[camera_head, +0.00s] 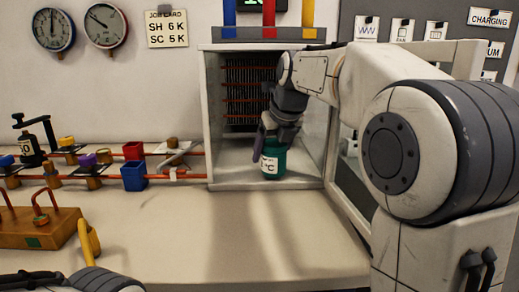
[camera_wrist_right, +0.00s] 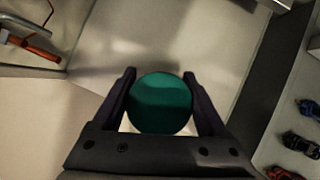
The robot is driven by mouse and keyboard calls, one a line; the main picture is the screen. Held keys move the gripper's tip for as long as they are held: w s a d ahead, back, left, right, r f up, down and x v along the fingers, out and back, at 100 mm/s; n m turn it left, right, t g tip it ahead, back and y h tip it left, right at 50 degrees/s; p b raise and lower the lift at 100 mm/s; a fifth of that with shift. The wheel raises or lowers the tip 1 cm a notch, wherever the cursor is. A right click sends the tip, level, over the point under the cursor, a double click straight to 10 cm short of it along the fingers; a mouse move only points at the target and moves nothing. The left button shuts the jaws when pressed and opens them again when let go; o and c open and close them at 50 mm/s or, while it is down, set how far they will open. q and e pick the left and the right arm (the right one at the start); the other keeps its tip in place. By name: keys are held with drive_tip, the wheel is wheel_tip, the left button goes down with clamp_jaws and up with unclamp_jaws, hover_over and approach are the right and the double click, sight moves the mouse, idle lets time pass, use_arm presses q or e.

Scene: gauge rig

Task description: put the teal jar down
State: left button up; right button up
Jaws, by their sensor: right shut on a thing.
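The teal jar (camera_head: 273,162) has a white label with dark lettering and is upright inside the open front of a pale box-like chamber (camera_head: 208,120). My right gripper (camera_head: 270,143) reaches in from the right and is shut on the jar. In the right wrist view the round teal top of the jar (camera_wrist_right: 160,103) sits between the two dark fingers of the right gripper (camera_wrist_right: 160,98). The jar's base is at or just above the chamber floor; I cannot tell if it touches. My left gripper is not seen; only part of my left arm shows at the lower left.
The chamber's back has a dark rack (camera_head: 240,92), and its door (camera_head: 350,180) stands open at the right.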

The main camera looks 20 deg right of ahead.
drive_tip(key=w, duration=0.4)
drive_tip(key=shift+w+a, duration=0.1)
drive_tip(key=shift+a, duration=0.05)
drive_tip(key=shift+f+b, duration=0.35)
drive_tip(key=shift+b, duration=0.1)
drive_tip(key=shift+r, duration=0.1)
drive_tip(key=shift+s, duration=0.2)
drive_tip(key=o, duration=1.6)
drive_tip(key=shift+f, duration=0.2)
drive_tip(key=shift+c, duration=0.2)
drive_tip(key=shift+r, duration=0.15)
